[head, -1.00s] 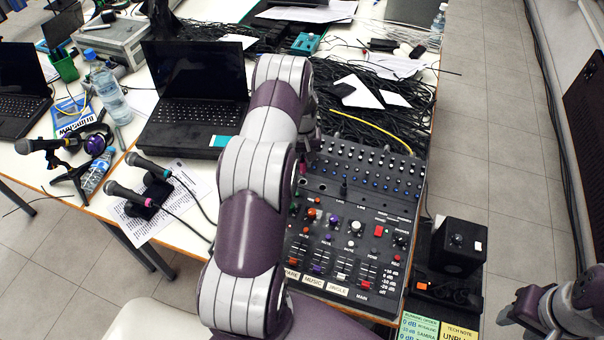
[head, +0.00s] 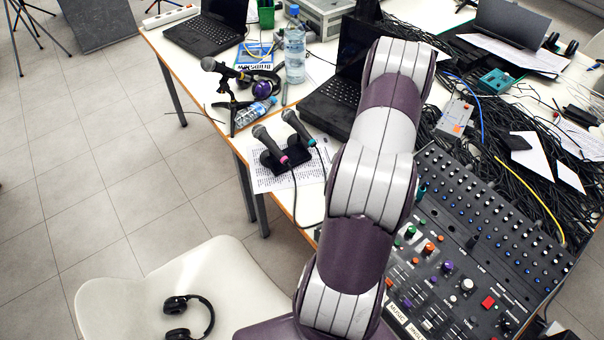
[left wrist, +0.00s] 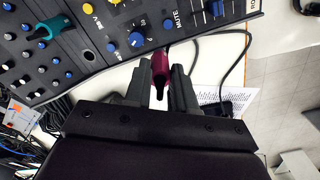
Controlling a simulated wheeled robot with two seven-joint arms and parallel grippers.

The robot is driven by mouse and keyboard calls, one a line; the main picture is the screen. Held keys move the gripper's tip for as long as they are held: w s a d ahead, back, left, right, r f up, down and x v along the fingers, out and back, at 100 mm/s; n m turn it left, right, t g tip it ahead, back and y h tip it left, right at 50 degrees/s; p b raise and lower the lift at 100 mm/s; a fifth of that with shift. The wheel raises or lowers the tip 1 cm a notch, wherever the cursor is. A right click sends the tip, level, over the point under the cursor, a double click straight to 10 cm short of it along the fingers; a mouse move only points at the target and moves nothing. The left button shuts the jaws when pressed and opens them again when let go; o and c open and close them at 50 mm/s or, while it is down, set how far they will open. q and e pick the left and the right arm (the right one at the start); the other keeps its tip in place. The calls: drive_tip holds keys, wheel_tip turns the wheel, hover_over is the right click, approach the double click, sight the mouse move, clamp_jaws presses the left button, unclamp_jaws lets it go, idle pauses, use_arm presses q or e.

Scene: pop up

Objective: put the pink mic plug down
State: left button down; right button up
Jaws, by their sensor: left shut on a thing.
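The pink mic plug (left wrist: 161,68) is between the fingers of my left gripper (left wrist: 161,72) in the left wrist view. The gripper is shut on it, above a white surface beside the mixer's edge. My left arm hides the gripper and the plug in the head view. The black mixer (head: 476,215) is at the right in the head view, and it also shows in the left wrist view (left wrist: 95,60). A teal plug (left wrist: 50,27) stands on the mixer, tilted in this view. My right gripper is out of view.
Two microphones, one with a pink ring (head: 270,143) and one with a teal ring (head: 298,128), rest on a black stand over a printed sheet (head: 262,182). A laptop, bottles and tangled black cables (head: 470,130) crowd the table. Headphones (head: 188,318) lie on a white chair (head: 125,290).

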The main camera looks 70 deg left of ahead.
use_arm(q)
drive_tip(key=shift+n, duration=0.9)
drive_tip(key=s+a+f+p, duration=0.1)
drive_tip(key=s+a+f, duration=0.2)
drive_tip(key=s, duration=0.1)
drive_tip(key=s+a+f+p, duration=0.1)
drive_tip(key=s+a+f, duration=0.2)
drive_tip(key=s, duration=0.1)
drive_tip(key=s+a+f+p, duration=0.1)
drive_tip(key=s+a+f, duration=0.2)
drive_tip(key=s+f, duration=0.1)
drive_tip(key=shift+s+f, duration=0.1)
drive_tip(key=shift+s, duration=0.15)
drive_tip(key=shift+a+f, duration=0.2)
drive_tip(key=shift+f, duration=0.2)
drive_tip(key=shift+d+f, duration=0.1)
drive_tip(key=shift+f, duration=0.1)
drive_tip(key=c, duration=0.9)
unclamp_jaws()
drive_tip(key=shift+r, duration=0.15)
drive_tip(key=shift+c, duration=0.2)
